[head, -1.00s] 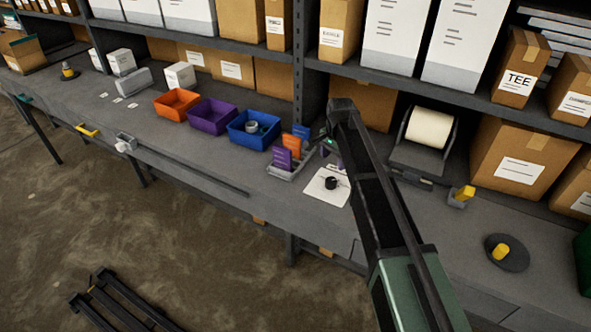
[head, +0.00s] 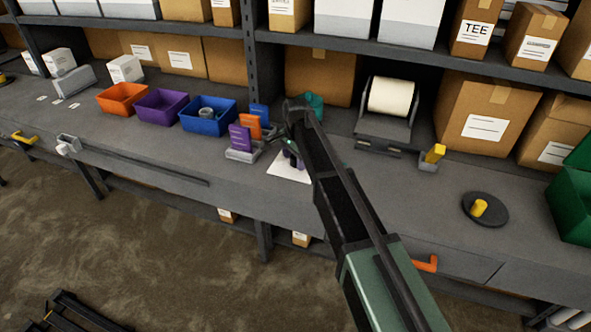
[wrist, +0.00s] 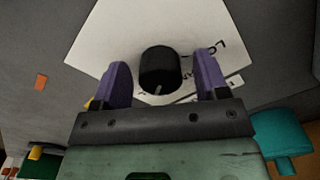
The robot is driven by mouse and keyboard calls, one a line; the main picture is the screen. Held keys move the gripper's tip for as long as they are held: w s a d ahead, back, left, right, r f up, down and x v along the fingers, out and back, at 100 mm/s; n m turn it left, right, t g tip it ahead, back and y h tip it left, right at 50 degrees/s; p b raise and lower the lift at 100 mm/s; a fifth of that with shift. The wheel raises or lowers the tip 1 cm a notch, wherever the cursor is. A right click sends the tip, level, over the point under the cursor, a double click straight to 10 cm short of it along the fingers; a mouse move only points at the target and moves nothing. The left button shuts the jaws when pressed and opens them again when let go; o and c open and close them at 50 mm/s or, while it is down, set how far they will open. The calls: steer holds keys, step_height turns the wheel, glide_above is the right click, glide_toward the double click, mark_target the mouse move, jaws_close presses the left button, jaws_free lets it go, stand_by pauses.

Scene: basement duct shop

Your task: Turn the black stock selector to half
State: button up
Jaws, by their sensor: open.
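The black stock selector (wrist: 159,70) is a round knob on a white plate (wrist: 105,38) with dark markings. In the wrist view a light pointer mark shows on the knob's side facing my gripper; most markings are too small or hidden to read. My gripper (wrist: 161,80) is open, with one purple finger on each side of the knob and gaps to both.
Left of the plate stand a card holder (head: 242,156) and blue (head: 188,122), purple (head: 160,124) and orange (head: 118,110) bins. A paper roll holder (head: 384,128) and a teal object (head: 312,101) stand behind.

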steer(key=shift+c, duration=0.4)
steer(key=c, duration=0.8)
steer(key=shift+c, duration=0.2)
steer(key=shift+n, duration=0.3)
steer(key=n, duration=1.1)
steer(key=shift+d, duration=0.1)
